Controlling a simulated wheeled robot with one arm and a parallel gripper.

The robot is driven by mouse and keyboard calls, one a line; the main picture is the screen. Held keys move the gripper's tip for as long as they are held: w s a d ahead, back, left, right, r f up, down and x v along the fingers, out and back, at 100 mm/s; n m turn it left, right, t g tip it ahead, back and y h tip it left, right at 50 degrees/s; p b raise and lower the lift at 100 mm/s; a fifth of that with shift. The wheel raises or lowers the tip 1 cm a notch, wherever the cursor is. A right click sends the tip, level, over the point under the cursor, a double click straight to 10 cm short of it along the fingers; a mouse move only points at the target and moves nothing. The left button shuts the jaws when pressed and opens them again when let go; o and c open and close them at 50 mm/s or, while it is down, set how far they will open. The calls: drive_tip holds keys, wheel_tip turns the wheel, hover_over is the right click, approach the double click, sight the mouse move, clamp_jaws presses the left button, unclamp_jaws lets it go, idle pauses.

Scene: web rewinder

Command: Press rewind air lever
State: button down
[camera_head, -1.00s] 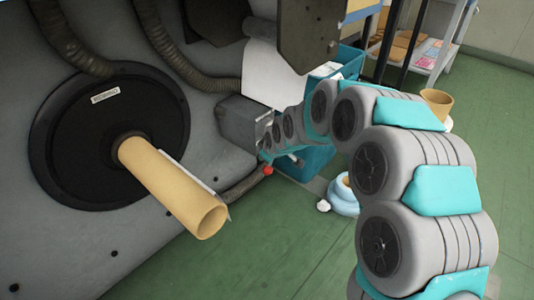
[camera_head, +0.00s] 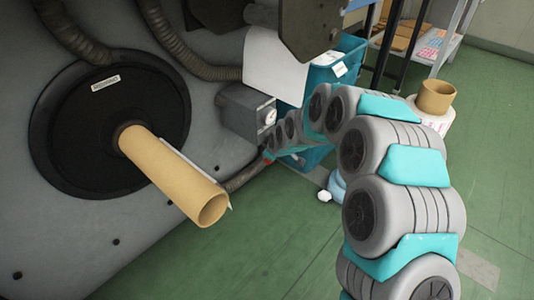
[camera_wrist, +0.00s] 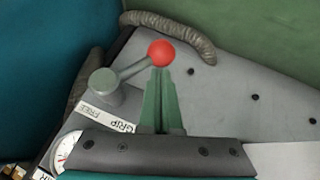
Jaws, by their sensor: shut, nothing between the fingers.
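The rewind air lever shows in the wrist view as a grey arm on a round pivot (camera_wrist: 103,87) with a red ball knob (camera_wrist: 161,53). The lever arm slants from the pivot up and right to the knob. My gripper (camera_wrist: 160,74) is shut and empty, its green fingertips just below the red knob in the picture. I cannot tell whether they touch it. A label plate reading FREE and GRIP (camera_wrist: 108,117) lies beside the pivot. In the head view my arm reaches to the grey control box (camera_head: 245,113) and hides the gripper.
A cardboard core (camera_head: 172,177) sticks out from the black disc (camera_head: 85,130) at left. A teal bin (camera_head: 345,65) stands behind my arm. A tan core (camera_head: 436,96) sits at right. A grey hose (camera_wrist: 180,30) passes beyond the knob. Green floor is open in front.

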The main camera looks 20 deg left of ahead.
drive_tip(key=shift+w+f+t+b, duration=0.1)
drive_tip(key=shift+f+t+b, duration=0.3)
drive_tip(key=shift+t, duration=0.2)
idle(0.3)
drive_tip(key=shift+w+d+f+n+t+h+b, duration=0.1)
drive_tip(key=shift+d+f+n+t+h+b, duration=0.1)
drive_tip(key=shift+f+n+t+h+b, duration=0.25)
drive_tip(key=shift+w+f+n+t+b, duration=0.25)
drive_tip(key=shift+w+n+t+b, duration=0.1)
drive_tip(key=shift+t+b, duration=0.65)
drive_tip(key=shift+w+b, duration=0.1)
drive_tip(key=shift+b, duration=0.25)
drive_tip(key=shift+w+d+f, duration=0.15)
drive_tip(key=shift+f, duration=0.05)
drive_tip(key=shift+w+d+f+b, duration=0.15)
drive_tip(key=shift+w+f+b, duration=0.15)
drive_tip(key=shift+b, duration=0.1)
drive_tip(key=shift+w+d+f+p, duration=0.2)
drive_tip(key=shift+w, duration=0.35)
drive_tip(key=shift+w+d+f+p, duration=0.15)
drive_tip(key=shift+w+d, duration=0.05)
drive_tip(key=shift+w, duration=0.45)
